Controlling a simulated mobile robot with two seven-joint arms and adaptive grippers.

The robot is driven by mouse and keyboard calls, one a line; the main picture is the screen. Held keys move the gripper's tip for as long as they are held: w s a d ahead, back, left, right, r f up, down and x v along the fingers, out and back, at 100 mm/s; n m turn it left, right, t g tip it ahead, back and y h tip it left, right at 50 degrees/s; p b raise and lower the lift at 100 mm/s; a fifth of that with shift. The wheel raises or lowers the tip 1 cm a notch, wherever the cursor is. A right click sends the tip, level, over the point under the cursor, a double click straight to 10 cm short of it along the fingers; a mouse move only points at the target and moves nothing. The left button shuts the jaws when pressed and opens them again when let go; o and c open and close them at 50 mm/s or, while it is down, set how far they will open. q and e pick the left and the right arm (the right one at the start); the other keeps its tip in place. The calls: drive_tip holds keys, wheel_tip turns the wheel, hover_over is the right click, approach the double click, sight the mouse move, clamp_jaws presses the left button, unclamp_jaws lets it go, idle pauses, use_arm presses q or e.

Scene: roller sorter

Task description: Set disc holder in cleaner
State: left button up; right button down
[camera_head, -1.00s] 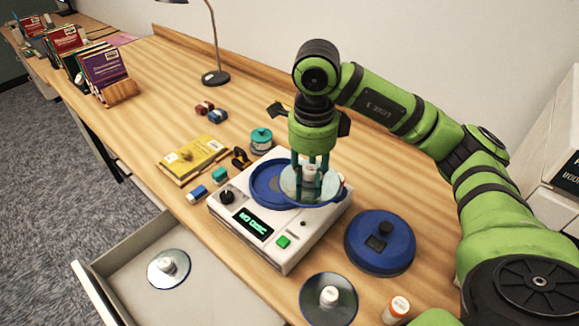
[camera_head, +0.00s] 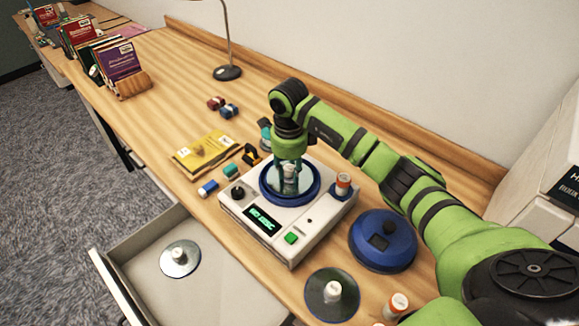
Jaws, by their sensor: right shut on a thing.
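The cleaner (camera_head: 269,243) is a white box with a round blue well (camera_head: 267,193), a green button, a black knob and a display that seems to read "NO DISC". My right gripper (camera_head: 289,174) points down over the well. It is shut on the white-knobbed disc holder (camera_head: 289,184), whose shiny disc lies centred within the blue rim. I cannot tell whether the disc touches the well floor. A second disc holder (camera_head: 332,292) lies on the table at the front, and a third (camera_head: 181,257) lies in the open drawer. My left gripper is not in view.
A blue lid (camera_head: 383,240) with a black knob lies right of the cleaner. An orange-capped bottle (camera_head: 342,184) stands at the cleaner's right back corner, another (camera_head: 396,305) at the front. A yellow book (camera_head: 203,153) and small blocks lie left. The lamp (camera_head: 228,72) stands behind.

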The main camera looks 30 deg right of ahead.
sight(290, 167)
drive_tip(key=shift+f, duration=0.5)
drive_tip(key=shift+f, duration=0.1)
drive_tip(key=c, duration=0.9)
unclamp_jaws()
drive_tip(key=shift+c, duration=0.2)
wheel_tip(290, 167, up, 7)
drive_tip(key=b, duration=0.3)
drive_tip(key=shift+s+a+r, duration=0.1)
drive_tip(key=shift+r, duration=1.25)
drive_tip(key=shift+s+a+r, duration=0.1)
drive_tip(key=shift+r, duration=1.2)
